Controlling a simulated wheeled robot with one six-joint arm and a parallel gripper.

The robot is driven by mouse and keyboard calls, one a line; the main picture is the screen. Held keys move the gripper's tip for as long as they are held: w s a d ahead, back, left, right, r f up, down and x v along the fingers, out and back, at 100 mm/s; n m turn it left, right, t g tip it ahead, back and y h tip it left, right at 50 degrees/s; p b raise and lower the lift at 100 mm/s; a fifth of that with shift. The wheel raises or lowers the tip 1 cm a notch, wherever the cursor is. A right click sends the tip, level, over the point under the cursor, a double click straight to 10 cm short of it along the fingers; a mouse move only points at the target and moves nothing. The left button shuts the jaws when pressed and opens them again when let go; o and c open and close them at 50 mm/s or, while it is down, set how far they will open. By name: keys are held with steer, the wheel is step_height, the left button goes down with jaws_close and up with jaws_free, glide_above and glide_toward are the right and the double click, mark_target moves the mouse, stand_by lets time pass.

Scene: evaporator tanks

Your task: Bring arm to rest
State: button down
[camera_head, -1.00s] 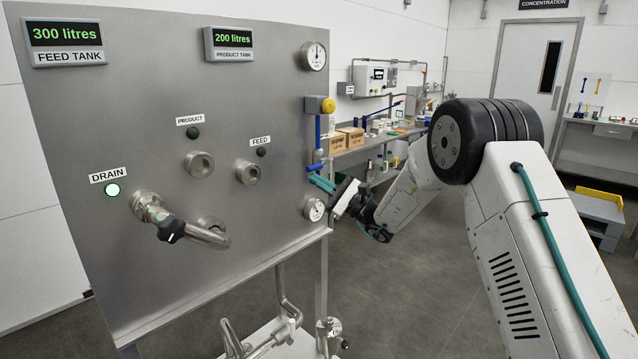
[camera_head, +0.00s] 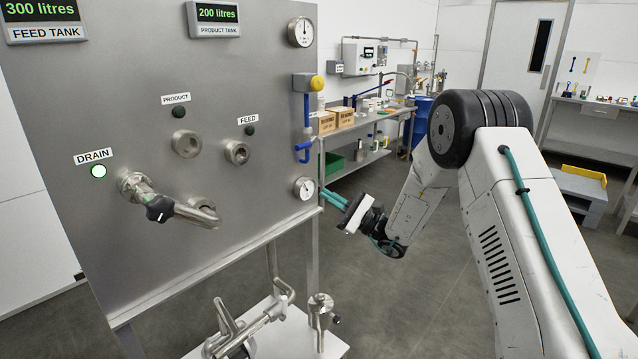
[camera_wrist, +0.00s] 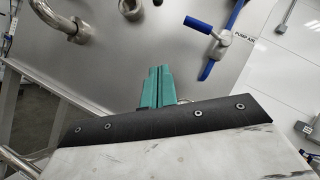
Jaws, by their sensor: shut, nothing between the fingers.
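My gripper (camera_head: 334,198) is at the right edge of the steel panel (camera_head: 235,70) in the head view, beside the lower gauge (camera_head: 304,188). Its teal fingers are together with nothing between them. In the wrist view the teal fingers (camera_wrist: 158,86) lie side by side in front of the panel. My arm is bent, its elbow high at the right. A blue-handled valve (camera_head: 304,130) on the panel's right edge is above and left of the gripper, apart from it. It also shows in the wrist view (camera_wrist: 214,45).
The drain pipe with a black knob (camera_head: 160,208) juts from the panel, its DRAIN lamp (camera_head: 98,171) lit. Pipework (camera_head: 318,310) stands below on a white base. A workbench (camera_head: 350,150) with boxes is behind. Open floor (camera_head: 420,300) lies below the arm.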

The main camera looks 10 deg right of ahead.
steer(key=shift+s+d+f, duration=0.4)
steer(key=shift+s+d, duration=0.05)
steer(key=s+a+f+n+g, duration=0.2)
steer(key=s+a+f+g, duration=0.15)
steer(key=s+g, duration=0.25)
steer(key=s+a+r+n+g+h, duration=0.1)
steer(key=s+r+n+g+h, duration=0.2)
steer(key=s+n+g+h, duration=0.8)
steer(key=s+d+r+t+h, duration=0.2)
steer(key=s+d, duration=0.3)
steer(key=s, duration=0.5)
steer(key=s+d+r+n+t+h, duration=0.1)
steer(key=s+d+r+t+h, duration=0.2)
steer(key=s+d, duration=0.3)
steer(key=s+d+r+n+t+h, duration=0.1)
steer(key=s+d+r+h, duration=0.3)
steer(key=s, duration=1)
steer(key=shift+s+d+r+t+h, duration=0.15)
steer(key=shift+d+r+t+h, duration=0.15)
steer(key=shift+d+r+t, duration=0.35)
